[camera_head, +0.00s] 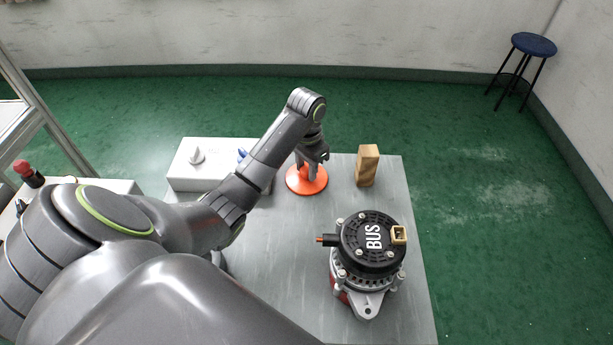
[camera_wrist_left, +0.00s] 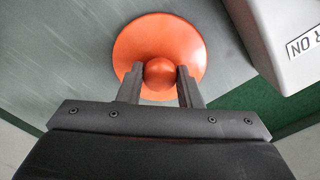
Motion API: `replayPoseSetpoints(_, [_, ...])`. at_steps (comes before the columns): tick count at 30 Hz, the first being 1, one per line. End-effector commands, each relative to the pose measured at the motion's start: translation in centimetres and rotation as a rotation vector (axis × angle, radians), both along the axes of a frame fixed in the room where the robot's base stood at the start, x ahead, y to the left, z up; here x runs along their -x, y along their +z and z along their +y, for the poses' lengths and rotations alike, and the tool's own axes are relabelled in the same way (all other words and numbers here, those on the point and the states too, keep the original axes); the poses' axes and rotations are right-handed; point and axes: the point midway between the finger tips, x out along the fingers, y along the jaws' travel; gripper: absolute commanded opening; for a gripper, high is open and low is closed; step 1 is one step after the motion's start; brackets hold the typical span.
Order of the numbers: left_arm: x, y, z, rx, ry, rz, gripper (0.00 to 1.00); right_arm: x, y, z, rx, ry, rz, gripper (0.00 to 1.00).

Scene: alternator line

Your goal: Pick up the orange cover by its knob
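The orange cover (camera_head: 306,184) is a round disc lying on the far part of the grey table. In the left wrist view the cover (camera_wrist_left: 131,45) shows from above, with its round knob (camera_wrist_left: 160,73) at the centre. My left gripper (camera_head: 311,166) points down over the cover. In the left wrist view its two fingers (camera_wrist_left: 160,70) stand open, one on each side of the knob, with narrow gaps beside it. Whether the fingertips reach down to the cover's surface I cannot tell. In the head view the gripper partly hides the knob. My right gripper is not in view.
A wooden block (camera_head: 367,166) stands right of the cover. An alternator (camera_head: 369,262) marked BUS sits nearer on the table (camera_head: 290,260). A white box with a switch (camera_head: 197,156) is at the left, partly behind my arm. The table between cover and alternator is clear.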

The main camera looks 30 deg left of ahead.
Motion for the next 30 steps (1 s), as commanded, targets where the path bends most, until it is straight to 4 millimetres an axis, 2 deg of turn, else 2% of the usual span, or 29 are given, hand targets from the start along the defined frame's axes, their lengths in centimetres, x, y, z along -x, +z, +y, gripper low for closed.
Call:
replayPoseSetpoints(1, [0.0,0.0,0.0,0.000,0.000,0.000,0.19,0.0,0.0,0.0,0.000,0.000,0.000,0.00])
replayPoseSetpoints(3, [0.0,0.0,0.0,0.000,0.000,0.000,0.10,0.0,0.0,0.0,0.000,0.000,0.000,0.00])
replayPoseSetpoints(4, [0.0,0.0,0.0,0.000,0.000,0.000,0.08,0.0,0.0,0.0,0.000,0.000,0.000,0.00])
replayPoseSetpoints(14, [0.0,0.6,0.0,0.000,0.000,-0.001,0.08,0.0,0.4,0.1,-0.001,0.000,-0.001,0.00])
replayPoseSetpoints(20, [-0.1,3.1,0.0,-0.001,0.000,-0.003,0.08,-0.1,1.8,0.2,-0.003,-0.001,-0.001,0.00])
replayPoseSetpoints(30, [0.0,7.6,0.0,0.000,0.001,-0.001,0.08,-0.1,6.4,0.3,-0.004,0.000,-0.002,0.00])
